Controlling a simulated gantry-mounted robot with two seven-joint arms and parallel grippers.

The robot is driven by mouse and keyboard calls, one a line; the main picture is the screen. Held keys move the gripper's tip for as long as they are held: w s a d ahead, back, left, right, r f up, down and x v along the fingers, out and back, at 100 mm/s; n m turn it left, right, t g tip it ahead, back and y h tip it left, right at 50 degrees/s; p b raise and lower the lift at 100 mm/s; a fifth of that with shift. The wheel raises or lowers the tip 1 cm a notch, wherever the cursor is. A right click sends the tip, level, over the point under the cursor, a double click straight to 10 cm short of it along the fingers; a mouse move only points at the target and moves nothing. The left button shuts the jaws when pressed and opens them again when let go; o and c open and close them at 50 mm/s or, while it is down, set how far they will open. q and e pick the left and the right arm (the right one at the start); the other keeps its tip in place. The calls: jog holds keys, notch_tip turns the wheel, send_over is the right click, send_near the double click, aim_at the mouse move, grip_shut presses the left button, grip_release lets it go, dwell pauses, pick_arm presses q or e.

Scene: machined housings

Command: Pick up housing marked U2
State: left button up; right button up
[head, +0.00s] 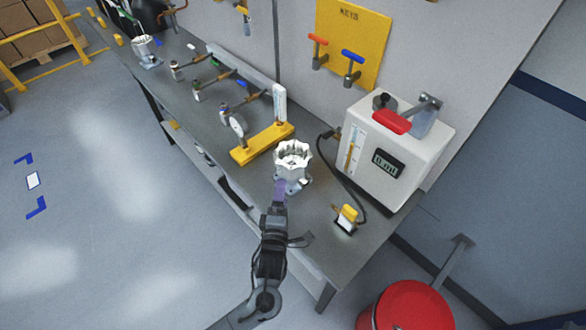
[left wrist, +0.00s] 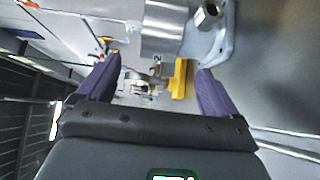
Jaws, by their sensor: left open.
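A silver housing with a scalloped, open top (head: 293,155) stands upright on the near part of the grey bench. A second housing (head: 143,45) stands at the far end of the bench. I cannot read a U2 mark on either in the head view. My left gripper (head: 280,187) is at the front side of the near housing, with its purple fingers close to it. In the left wrist view the two fingers (left wrist: 157,75) are spread and empty. A shiny housing (left wrist: 163,32) and its flange show just beyond them, cut off by the top edge. My right gripper is not visible.
A yellow block with gauges (head: 262,143) lies left of the near housing. A white tester with a display (head: 395,150) stands to its right, its black hose running down to a small yellow-topped part (head: 347,215). A red bucket (head: 408,306) is on the floor.

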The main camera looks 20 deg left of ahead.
aim_at(285, 173)
pick_arm(q)
jog(key=shift+x, duration=3.1)
jog(key=shift+c, duration=0.2)
grip_shut()
jog(key=shift+r, duration=0.2)
